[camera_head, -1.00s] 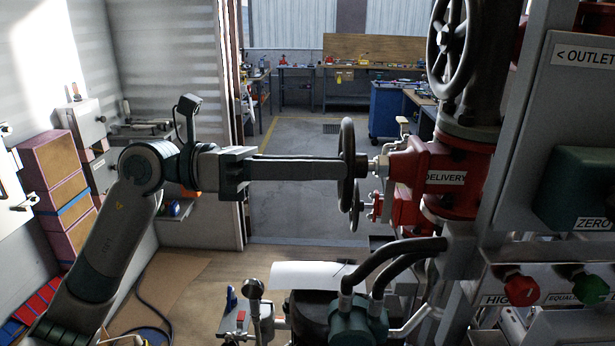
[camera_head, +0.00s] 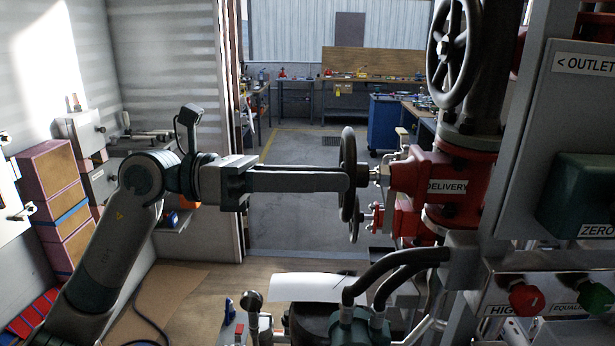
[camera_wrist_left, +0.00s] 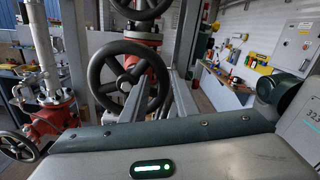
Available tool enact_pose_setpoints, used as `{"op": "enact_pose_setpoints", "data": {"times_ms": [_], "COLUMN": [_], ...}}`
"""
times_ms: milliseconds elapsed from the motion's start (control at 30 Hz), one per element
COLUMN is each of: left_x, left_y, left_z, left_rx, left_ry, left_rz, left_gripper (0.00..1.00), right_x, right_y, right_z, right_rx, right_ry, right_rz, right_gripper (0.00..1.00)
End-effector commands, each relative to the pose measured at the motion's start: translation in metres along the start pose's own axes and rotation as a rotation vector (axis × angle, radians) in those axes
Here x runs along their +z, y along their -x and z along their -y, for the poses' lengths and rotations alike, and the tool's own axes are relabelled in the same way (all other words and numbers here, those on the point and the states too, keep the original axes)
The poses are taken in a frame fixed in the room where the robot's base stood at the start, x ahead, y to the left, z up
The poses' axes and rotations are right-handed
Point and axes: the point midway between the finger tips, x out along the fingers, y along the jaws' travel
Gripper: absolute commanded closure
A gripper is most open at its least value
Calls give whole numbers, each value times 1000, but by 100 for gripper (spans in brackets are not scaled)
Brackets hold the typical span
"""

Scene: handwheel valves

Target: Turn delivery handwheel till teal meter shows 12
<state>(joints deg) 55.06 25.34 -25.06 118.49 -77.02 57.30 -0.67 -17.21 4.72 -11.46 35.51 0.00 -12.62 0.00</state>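The black delivery handwheel (camera_head: 348,175) is seen nearly edge-on in the head view, in front of the red valve body (camera_head: 420,178) labelled DELIVERY. My left gripper (camera_head: 345,180) reaches it from the left, with its fingertips at the rim. In the left wrist view the handwheel (camera_wrist_left: 108,72) faces me. My left gripper's fingers (camera_wrist_left: 163,88) stand apart there, with the wheel's right rim between them. Teal housings show at the bottom (camera_head: 358,328) and right (camera_head: 578,195) of the head view. I cannot read a teal meter's value. My right gripper is out of view.
A second, larger handwheel (camera_head: 452,45) stands above on the grey pipe. A smaller wheel sits behind and below the delivery wheel. Black hoses (camera_head: 400,262) curve below the valve. Red and green knobs (camera_head: 526,298) are at the right. Boxes (camera_head: 65,205) are stacked at the left.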

Motion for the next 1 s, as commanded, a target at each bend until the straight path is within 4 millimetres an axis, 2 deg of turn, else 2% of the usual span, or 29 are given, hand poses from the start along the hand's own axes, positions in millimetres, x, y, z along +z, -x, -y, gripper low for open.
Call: {"op": "enact_pose_setpoints", "data": {"times_ms": [33, 333, 533, 900, 1000], "left_x": [-2, 4, 7, 8, 8], "left_y": [-8, -13, -16, -16, -15], "left_z": [3, 2, 0, -1, -1], "left_rx": [-13, -11, -8, -3, -3], "left_ry": [2, 1, 0, 0, 0], "left_rz": [-4, -2, -1, 2, 2], "left_gripper": [69, 69, 69, 69, 93], "right_x": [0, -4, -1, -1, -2], "right_y": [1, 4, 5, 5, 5], "right_z": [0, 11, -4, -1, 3], "right_rx": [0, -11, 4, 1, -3], "right_ry": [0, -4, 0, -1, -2], "right_rz": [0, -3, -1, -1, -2], "right_gripper": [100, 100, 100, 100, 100]}}
